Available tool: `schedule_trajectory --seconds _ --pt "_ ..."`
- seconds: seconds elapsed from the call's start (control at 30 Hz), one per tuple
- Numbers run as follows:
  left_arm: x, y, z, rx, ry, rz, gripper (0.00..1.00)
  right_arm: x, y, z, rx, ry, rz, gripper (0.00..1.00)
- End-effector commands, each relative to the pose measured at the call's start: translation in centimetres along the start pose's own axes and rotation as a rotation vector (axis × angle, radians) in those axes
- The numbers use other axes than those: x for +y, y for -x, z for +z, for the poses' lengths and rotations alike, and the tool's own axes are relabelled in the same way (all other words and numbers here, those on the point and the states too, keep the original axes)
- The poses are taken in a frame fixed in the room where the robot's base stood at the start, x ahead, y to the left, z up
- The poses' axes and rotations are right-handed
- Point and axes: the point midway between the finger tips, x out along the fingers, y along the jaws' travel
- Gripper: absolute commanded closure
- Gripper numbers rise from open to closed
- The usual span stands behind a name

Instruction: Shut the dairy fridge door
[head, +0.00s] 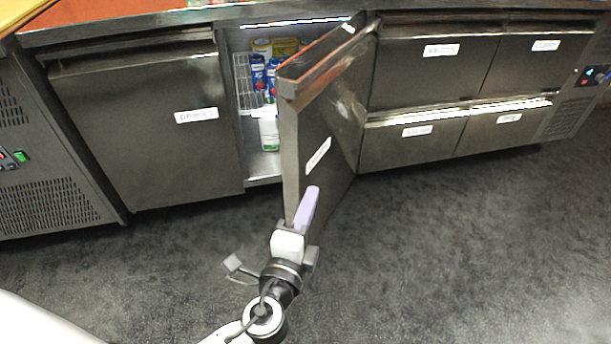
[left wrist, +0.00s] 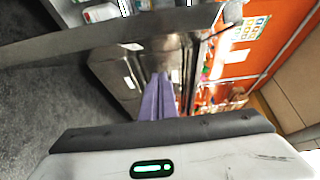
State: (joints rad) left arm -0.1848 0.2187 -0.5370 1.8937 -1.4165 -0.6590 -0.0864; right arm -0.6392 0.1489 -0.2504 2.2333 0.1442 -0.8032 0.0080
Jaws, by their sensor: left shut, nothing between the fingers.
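The fridge door (head: 335,130) stands wide open in the head view, hinged on its right side and jutting out towards me. Its label is too slanted to read. The open fridge compartment (head: 262,165) shows left of the door, with cartons and bottles inside. My left gripper (head: 311,192) has lavender fingers, shut and empty. In the head view it overlaps the lower part of the door's labelled face, near the free edge; I cannot tell whether it touches. The fingers also show in the left wrist view (left wrist: 159,97), below a steel bar that looks like a door edge.
A closed door (head: 140,125) with a label stands left of the opening. Closed labelled drawers (head: 435,60) fill the counter front to the right. The dark floor (head: 450,250) is clear in front. A worktop edge runs above the doors.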

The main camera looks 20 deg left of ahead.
Motion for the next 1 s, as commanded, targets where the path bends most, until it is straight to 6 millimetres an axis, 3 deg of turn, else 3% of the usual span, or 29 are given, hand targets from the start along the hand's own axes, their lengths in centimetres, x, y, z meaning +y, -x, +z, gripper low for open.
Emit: schedule_trajectory --seconds 0.5,0.7,1.0 --pt "0.0 -9.9 0.4 -0.004 0.0 -0.002 1.0 -0.1 -0.5 0.8 -0.029 0.005 -0.008 0.48" --pt "0.0 -10.2 3.1 -0.002 0.0 0.001 1.0 -0.1 -0.4 -0.2 -0.011 0.011 -0.009 0.48" --pt "0.0 -10.4 4.0 -0.002 0.003 0.001 1.0 -0.2 -0.4 -0.3 -0.01 0.012 -0.011 0.48"
